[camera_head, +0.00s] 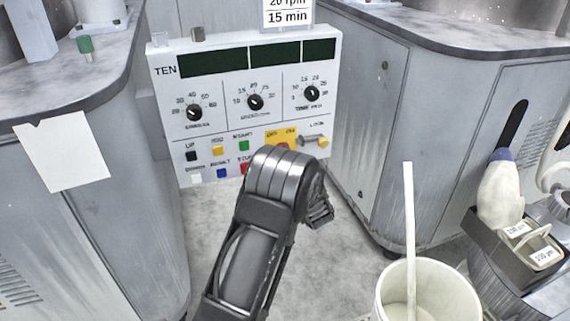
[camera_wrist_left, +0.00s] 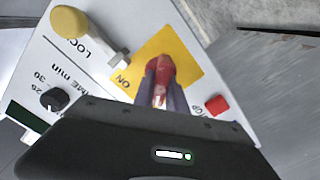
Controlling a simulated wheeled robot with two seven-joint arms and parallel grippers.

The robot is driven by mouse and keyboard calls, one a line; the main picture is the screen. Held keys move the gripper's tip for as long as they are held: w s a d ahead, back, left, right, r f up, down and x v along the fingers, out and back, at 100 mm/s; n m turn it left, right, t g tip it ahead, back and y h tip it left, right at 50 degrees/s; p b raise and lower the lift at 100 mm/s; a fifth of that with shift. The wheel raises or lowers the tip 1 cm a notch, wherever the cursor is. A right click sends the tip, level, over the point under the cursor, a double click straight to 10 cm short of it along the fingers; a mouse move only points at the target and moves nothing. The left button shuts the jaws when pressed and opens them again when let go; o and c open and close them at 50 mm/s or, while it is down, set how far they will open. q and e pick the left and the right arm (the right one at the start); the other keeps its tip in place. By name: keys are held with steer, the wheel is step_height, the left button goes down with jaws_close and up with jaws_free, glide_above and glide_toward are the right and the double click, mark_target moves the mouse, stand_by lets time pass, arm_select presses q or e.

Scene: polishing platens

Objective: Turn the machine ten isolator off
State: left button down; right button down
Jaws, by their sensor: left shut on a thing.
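The panel marked TEN (camera_head: 222,88) stands between two grey machine bodies in the head view. Its isolator has a yellow plate (camera_head: 272,136) at the lower right, partly hidden by my arm. In the left wrist view the yellow plate (camera_wrist_left: 190,62) carries a red handle (camera_wrist_left: 159,67), with ON lettered beside it. My left gripper (camera_wrist_left: 160,93) is shut on the red handle, one dark finger on each side. In the head view my forearm and wrist hide the fingers. The handle's exact turn is hard to tell. My right gripper is in neither view.
A red stop button (camera_wrist_left: 217,104) sits close beside the plate. A lock with a yellow knob (camera_head: 323,142) projects on the other side. Black dials (camera_head: 255,102) and small coloured buttons (camera_head: 217,150) are nearby. A white bucket (camera_head: 440,278) with a stick stands at lower right.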

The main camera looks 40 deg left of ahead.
arm_select(q)
steer(key=shift+f+n+b, duration=0.15)
steer(key=shift+n+b, duration=0.6)
steer(key=shift+n, duration=0.15)
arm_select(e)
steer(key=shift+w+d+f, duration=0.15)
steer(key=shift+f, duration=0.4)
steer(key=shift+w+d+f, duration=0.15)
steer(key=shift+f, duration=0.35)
arm_select(q)
steer(key=c, duration=1.4)
jaws_free()
steer(key=shift+o, duration=0.2)
